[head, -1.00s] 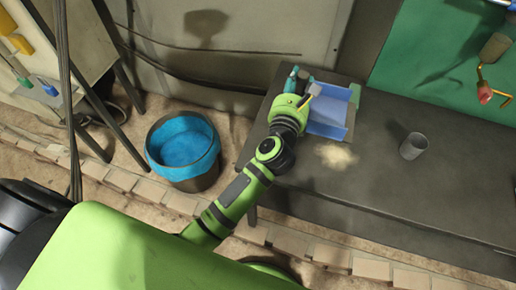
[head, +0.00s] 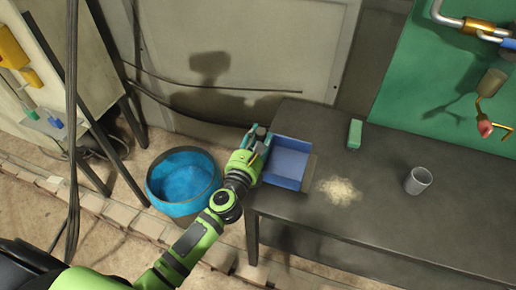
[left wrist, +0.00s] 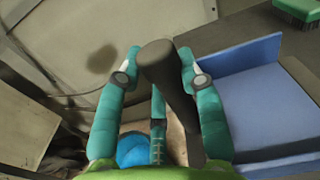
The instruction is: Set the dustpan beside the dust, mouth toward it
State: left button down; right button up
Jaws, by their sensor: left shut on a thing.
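The blue dustpan (head: 290,160) is at the left end of the grey bench, its open lip facing right. The pale dust pile (head: 338,191) lies on the bench to the right of the lip and slightly nearer, with a small gap between. My left gripper (head: 259,141) is shut on the dustpan's dark handle (left wrist: 164,66), at the bench's left edge. The left wrist view shows the handle between the teal fingers and the pan (left wrist: 254,95) to the right. I cannot tell whether the pan touches the bench. My right gripper is not in view.
A green brush (head: 355,133) lies on the bench (head: 440,220) behind the dust. A grey cup (head: 418,180) stands to the right of the dust. A bin with a blue liner (head: 183,178) stands on the floor left of the bench.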

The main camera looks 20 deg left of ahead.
pick_arm(q)
jog(key=shift+f+b, duration=1.2)
jog(key=shift+f, duration=0.75)
jog(key=shift+f, duration=0.15)
jog(key=c, duration=0.8)
grip_release()
jog(key=s+b, duration=0.2)
jog(key=s, duration=0.9)
jog(key=shift+s+a, duration=0.15)
jog(key=shift+s+r, duration=0.2)
jog(key=shift+s, duration=0.2)
